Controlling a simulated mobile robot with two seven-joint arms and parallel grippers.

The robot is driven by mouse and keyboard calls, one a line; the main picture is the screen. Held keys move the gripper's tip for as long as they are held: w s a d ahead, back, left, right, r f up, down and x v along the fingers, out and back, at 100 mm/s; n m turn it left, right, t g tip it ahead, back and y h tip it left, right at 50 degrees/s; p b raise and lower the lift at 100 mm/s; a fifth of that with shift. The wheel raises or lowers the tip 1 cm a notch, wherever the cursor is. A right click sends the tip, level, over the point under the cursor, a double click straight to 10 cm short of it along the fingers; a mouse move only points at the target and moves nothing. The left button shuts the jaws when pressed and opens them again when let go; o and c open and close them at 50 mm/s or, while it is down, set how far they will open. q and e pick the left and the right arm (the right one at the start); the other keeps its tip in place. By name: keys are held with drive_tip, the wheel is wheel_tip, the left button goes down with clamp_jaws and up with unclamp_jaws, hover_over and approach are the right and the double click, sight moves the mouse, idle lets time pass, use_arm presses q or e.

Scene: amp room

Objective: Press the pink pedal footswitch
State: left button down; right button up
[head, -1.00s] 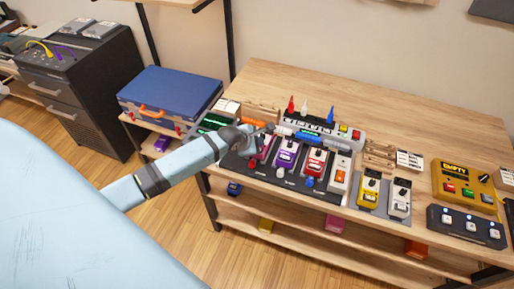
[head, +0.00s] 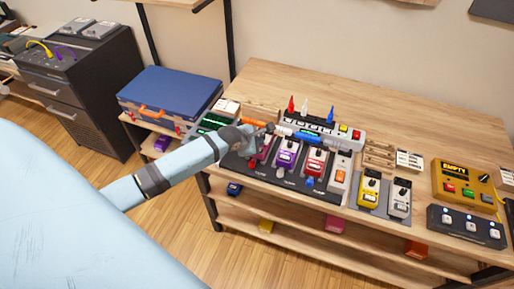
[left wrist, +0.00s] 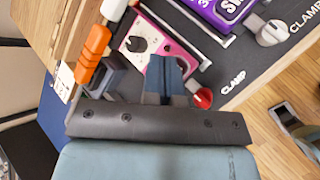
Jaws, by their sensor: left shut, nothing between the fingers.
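The pink pedal (head: 262,150) is at the left end of a row of pedals on a dark board (head: 237,163) on the wooden table. In the head view my left gripper (head: 266,129) is over the pink pedal's back part and hides some of it. In the left wrist view my left gripper (left wrist: 166,68) is shut and empty. Its fingers overlap the pink pedal (left wrist: 145,28), which shows a white panel with a dark knob. Whether the fingers touch it I cannot tell. My right gripper is in neither view.
A purple pedal (head: 286,154) and a red pedal (head: 315,161) stand to the right. An orange-handled tool (left wrist: 93,54) lies close beside the fingers. A red clamp knob (left wrist: 203,98) is near the pink pedal's end. A blue case (head: 170,92) stands left.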

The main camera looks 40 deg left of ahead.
use_arm(q)
drive_tip(key=shift+f, duration=0.15)
drive_tip(key=shift+f, duration=0.3)
drive_tip(key=shift+f+p, duration=0.3)
drive_tip(key=shift+f, duration=0.2)
idle(0.8)
drive_tip(key=shift+r, duration=0.1)
drive_tip(key=shift+r+p, duration=0.8)
drive_tip(key=shift+p, duration=0.4)
